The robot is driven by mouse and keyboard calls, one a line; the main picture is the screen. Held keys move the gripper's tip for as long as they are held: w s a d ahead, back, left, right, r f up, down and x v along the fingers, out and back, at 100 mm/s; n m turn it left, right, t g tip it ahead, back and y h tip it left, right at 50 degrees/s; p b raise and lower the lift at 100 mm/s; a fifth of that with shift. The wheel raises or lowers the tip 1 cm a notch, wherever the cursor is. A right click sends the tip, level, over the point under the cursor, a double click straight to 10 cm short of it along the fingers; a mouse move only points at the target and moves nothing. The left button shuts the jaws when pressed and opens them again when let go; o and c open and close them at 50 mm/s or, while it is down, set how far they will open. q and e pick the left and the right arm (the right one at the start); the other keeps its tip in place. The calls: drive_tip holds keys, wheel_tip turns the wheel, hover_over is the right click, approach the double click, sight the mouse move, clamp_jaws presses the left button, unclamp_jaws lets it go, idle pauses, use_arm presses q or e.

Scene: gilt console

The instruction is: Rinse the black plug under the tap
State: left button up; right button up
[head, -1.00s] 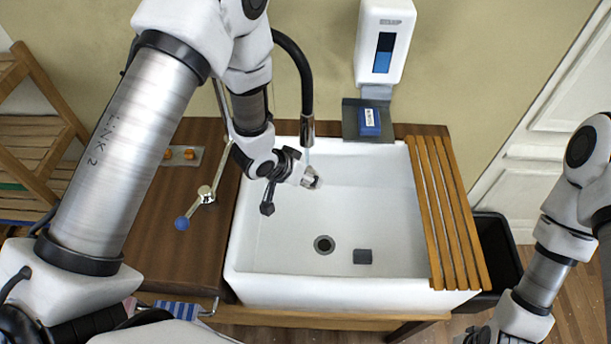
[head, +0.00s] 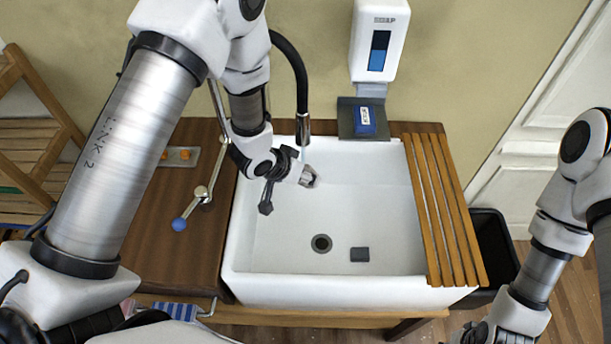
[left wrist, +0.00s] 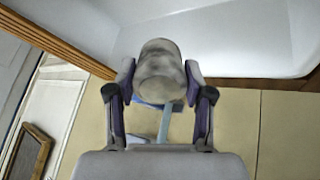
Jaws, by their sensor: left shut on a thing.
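My left gripper (head: 304,178) is shut on a short, rounded cylindrical piece, mottled grey with dark smudges, seen best in the left wrist view (left wrist: 161,75). It looks grey rather than plain black; I cannot tell whether it is the plug. It is held above the white sink (head: 390,210), just below the tap spout (head: 303,130). A thin bluish strip like running water (left wrist: 164,122) shows beside it in the left wrist view; contact is unclear. My right gripper (head: 482,334) is low at the bottom edge, its fingers hardly visible.
A blue-knobbed lever (head: 180,224) stands on the wooden counter at left. A slatted rack (head: 445,210) covers the right rim.

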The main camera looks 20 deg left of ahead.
use_arm(q)
drive_tip(key=shift+s+a, duration=0.1)
drive_tip(key=shift+a, duration=0.05)
drive_tip(key=shift+w+d, duration=0.25)
drive_tip(key=shift+d, duration=0.35)
drive_tip(key=shift+a, duration=0.1)
drive_tip(key=shift+s+a, duration=0.25)
drive_tip(key=shift+a, duration=0.25)
drive_tip(key=s+d, duration=0.3)
drive_tip(key=s, duration=0.4)
drive_tip(key=shift+s+d, duration=0.15)
drive_tip(key=shift+d, duration=0.05)
idle(1.5)
